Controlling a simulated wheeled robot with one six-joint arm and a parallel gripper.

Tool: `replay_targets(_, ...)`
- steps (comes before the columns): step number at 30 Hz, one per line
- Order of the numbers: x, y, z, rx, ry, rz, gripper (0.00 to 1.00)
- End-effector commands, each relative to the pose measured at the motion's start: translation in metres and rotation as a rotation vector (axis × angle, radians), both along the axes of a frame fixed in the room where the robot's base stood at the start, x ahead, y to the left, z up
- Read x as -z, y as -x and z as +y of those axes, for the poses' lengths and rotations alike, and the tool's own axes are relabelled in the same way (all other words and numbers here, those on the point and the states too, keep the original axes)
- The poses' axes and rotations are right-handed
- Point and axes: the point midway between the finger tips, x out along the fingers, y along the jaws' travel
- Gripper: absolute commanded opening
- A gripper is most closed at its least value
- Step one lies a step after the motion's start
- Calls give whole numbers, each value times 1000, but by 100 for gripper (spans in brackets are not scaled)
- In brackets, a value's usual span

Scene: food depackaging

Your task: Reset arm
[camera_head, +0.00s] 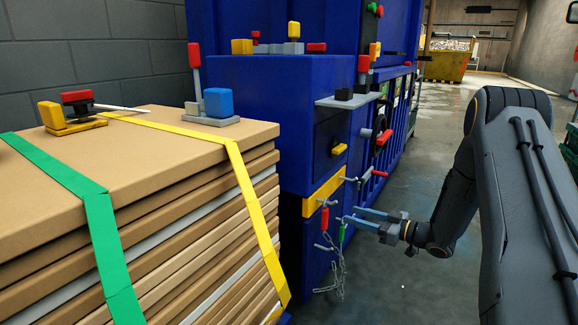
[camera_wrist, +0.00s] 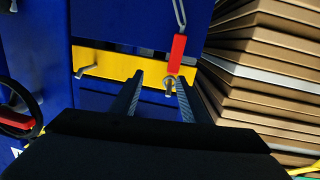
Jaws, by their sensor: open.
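My gripper (camera_head: 350,213) is open, reaching left toward the front of the blue machine (camera_head: 262,115). In the wrist view the two fingers of my gripper (camera_wrist: 160,78) stand apart, with no object clearly held between them. A red handle (camera_wrist: 177,50) with a metal end shows close to the right fingertip there. I cannot tell whether they touch. A yellow plate (camera_head: 322,192) on the machine lies just beyond the fingers; the yellow plate (camera_wrist: 105,64) also shows in the wrist view. A green handle (camera_head: 342,235) shows near the fingertips in the head view.
A strapped cardboard stack (camera_head: 150,225) stands at the left, beside the machine. A chain (camera_head: 335,270) hangs below the yellow plate. Several knobs and levers stick out of the machine. The floor (camera_head: 400,285) below my gripper is clear. A yellow skip (camera_head: 445,65) stands far back.

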Motion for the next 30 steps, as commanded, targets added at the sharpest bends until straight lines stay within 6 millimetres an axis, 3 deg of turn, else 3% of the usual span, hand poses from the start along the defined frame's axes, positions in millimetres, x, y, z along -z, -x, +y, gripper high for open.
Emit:
replay_targets(3, -23, -23, 6, 133, 111, 42, 42)
replay_targets(7, -41, -33, 5, 293, 221, 123, 42)
replay_targets(11, -56, -23, 4, 433, 311, 226, 42)
replay_targets(14, -64, -4, 4, 528, 368, 321, 42)
replay_targets(17, -70, 28, 6, 612, 417, 433, 42)
replay_targets(24, -73, 143, 27, 745, 488, 760, 42)
replay_targets(30, -70, 228, 52, 764, 501, 976, 42)
